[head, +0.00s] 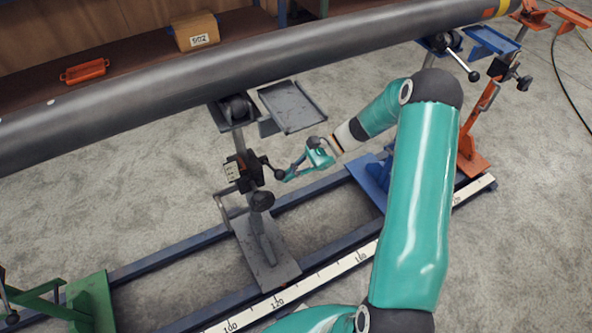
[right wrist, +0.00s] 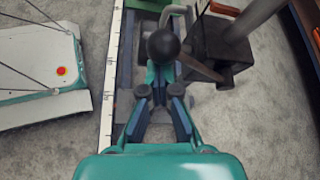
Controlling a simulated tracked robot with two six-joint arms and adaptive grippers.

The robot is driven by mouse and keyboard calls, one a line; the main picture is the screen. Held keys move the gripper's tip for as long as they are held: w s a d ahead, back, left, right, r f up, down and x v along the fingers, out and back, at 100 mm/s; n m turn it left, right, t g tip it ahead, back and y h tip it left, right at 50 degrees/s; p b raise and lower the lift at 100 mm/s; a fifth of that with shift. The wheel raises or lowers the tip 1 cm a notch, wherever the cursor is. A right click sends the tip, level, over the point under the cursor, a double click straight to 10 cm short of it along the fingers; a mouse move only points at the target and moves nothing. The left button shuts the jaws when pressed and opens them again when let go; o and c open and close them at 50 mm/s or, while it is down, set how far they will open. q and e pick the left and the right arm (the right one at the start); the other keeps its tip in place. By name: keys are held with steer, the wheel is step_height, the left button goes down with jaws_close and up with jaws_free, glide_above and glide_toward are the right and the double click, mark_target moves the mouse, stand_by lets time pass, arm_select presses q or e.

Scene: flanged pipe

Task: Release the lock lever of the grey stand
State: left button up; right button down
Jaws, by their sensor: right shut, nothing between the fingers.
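The grey stand (head: 268,257) stands upright on the rail, its roller head (head: 236,109) under the pipe (head: 160,85). A dark clamp block (head: 243,172) with black ball knobs sits on its post; which knob belongs to the lock lever is unclear in the head view. My right gripper (head: 287,176) is shut and empty, its tips close to the right-hand knob (head: 278,174). In the right wrist view, a black ball (right wrist: 163,44) on a lever arm (right wrist: 203,70) lies just ahead of the gripper (right wrist: 160,78). Contact cannot be told. My left gripper is out of view.
A grey tray (head: 292,106) sits beside the stand's head. A green stand (head: 92,300) is at lower left, blue (head: 372,178) and orange (head: 472,155) ones to the right. A scale strip (head: 330,272) runs along the rail. A box (head: 194,32) is on the shelf.

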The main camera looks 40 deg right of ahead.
step_height(320, 180, down, 4)
steer(key=f+b, duration=0.1)
steer(key=b, duration=0.2)
steer(key=w+p+v, duration=0.1)
steer(key=v, duration=1)
steer(key=shift+w+r, duration=0.2)
steer(key=shift+r, duration=0.1)
steer(key=shift+s+d, duration=0.1)
steer(key=shift+d, duration=0.05)
